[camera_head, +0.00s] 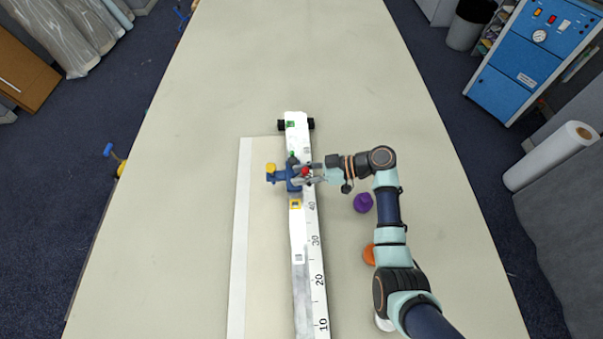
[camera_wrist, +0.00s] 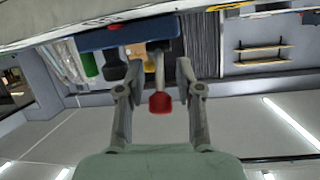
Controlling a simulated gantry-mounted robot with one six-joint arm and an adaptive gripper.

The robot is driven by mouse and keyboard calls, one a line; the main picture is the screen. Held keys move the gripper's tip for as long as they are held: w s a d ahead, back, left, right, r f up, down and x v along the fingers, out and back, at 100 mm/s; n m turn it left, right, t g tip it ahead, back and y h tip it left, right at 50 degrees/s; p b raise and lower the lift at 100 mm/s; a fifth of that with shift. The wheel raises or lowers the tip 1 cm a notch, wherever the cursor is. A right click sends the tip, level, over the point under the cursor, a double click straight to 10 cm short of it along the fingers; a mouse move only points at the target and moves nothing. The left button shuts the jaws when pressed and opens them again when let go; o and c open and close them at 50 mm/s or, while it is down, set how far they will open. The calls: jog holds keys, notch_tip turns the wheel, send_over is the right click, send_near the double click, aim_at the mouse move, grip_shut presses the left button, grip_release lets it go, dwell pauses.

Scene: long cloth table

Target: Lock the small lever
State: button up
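The small lever has a red knob (camera_head: 305,171) and sits on a blue clamp (camera_head: 281,176) mounted on the long ruler bar. In the wrist view, the lever's red knob (camera_wrist: 160,103) hangs on a thin grey stem between my two fingers. My gripper (camera_head: 314,174) reaches in from the right of the bar. In the wrist view, my gripper (camera_wrist: 158,72) is open, with a finger on each side of the stem and visible gaps to it. The blue clamp body (camera_wrist: 128,34) shows above the fingers.
The ruler bar (camera_head: 302,245) runs lengthwise along the table, beside a pale flat board (camera_head: 262,270). A yellow knob (camera_head: 271,168) sticks out left of the clamp. Purple (camera_head: 363,203) and orange (camera_head: 369,255) objects stand near my arm. The table's far part is clear.

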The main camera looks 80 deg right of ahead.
jog(key=shift+s, duration=0.1)
jog(key=v, duration=1.2)
dwell(0.4)
